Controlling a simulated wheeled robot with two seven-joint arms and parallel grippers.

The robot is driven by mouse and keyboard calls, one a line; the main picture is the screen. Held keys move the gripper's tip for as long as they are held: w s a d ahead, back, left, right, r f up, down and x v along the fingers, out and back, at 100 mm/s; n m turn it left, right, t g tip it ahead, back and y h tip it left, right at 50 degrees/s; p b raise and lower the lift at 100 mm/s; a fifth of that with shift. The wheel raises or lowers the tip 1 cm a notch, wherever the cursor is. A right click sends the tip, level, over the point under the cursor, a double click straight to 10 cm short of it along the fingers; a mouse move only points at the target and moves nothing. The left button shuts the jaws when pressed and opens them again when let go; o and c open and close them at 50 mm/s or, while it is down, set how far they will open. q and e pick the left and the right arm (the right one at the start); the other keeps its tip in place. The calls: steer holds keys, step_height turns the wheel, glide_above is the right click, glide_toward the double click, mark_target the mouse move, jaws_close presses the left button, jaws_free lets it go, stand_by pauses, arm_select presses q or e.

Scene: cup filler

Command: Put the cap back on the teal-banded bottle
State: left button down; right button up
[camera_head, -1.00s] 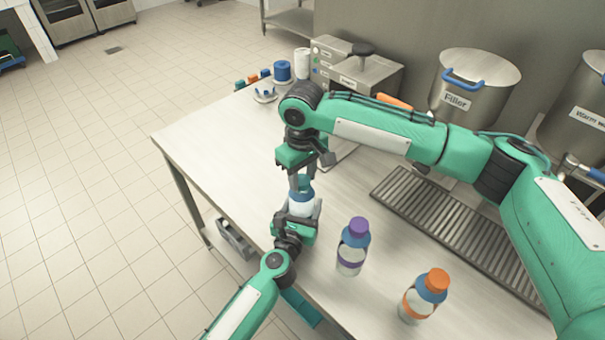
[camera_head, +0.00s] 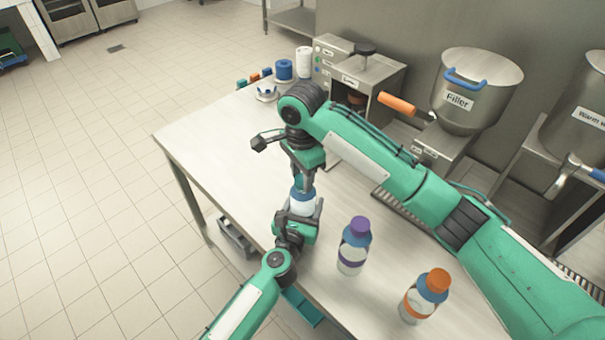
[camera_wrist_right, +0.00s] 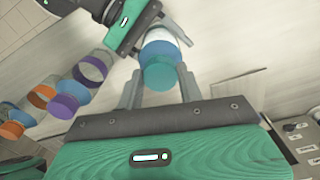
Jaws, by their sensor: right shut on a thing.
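The bottle (camera_head: 301,204) stands upright near the table's front edge, with a pale body and blue shoulder; its band is hidden by my left gripper. My left gripper (camera_head: 297,218) is shut around its body from the front. The teal cap (camera_wrist_right: 160,73) sits at the bottle's mouth, in line with the blue shoulder in the wrist view. My right gripper (camera_head: 303,184) comes down from above and is shut on the cap, with a finger on each side in the wrist view (camera_wrist_right: 159,88). The head view does not show how tightly the cap is seated.
A purple-capped bottle (camera_head: 354,247) and an orange-capped bottle (camera_head: 425,297) stand to the right on the table (camera_head: 205,135). The filler (camera_head: 470,92) and a grey machine (camera_head: 352,75) stand behind. The table's left part is mostly clear.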

steer(key=m, duration=1)
steer(key=shift+w, duration=0.15)
steer(key=o, duration=0.9)
steer(key=shift+o, duration=0.2)
steer(key=shift+r, duration=2.25)
steer(key=shift+c, duration=0.3)
